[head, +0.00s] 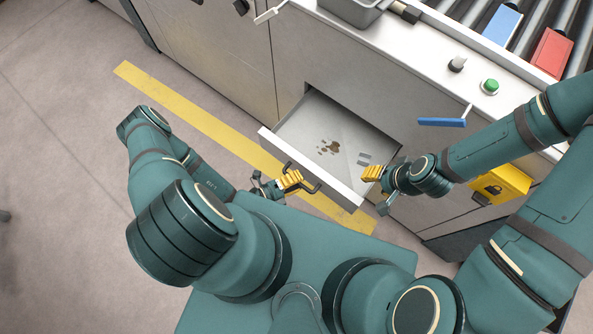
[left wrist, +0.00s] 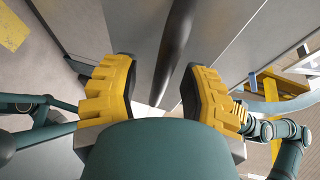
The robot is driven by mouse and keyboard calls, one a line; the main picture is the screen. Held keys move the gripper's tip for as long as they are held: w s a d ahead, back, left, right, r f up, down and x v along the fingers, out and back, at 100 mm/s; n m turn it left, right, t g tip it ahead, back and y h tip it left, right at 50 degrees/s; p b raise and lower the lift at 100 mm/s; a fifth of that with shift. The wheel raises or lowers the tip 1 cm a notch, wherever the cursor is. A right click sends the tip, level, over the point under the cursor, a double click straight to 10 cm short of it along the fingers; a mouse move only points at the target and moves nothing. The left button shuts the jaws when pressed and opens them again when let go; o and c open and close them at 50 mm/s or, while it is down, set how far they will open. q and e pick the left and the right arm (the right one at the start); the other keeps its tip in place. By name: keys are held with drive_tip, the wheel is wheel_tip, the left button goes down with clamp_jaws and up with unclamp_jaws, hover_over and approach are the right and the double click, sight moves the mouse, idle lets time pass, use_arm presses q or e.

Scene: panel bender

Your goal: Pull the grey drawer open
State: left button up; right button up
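The grey drawer (head: 351,132) stands pulled out of the cabinet in the head view, with its inside showing. Its dark bar handle (head: 315,188) is on the front panel. My left gripper (head: 290,180) is at the handle. In the left wrist view its yellow fingers (left wrist: 158,92) are apart, with the dark handle bar (left wrist: 178,50) running between them and gaps showing on both sides. My right gripper (head: 372,173) is near the drawer's right front corner; its finger opening is too small to judge.
A yellow floor stripe (head: 190,117) runs past the cabinet. The floor at left is clear.

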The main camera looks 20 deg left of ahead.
use_arm(q)
drive_tip(key=v, duration=1.2)
idle(0.5)
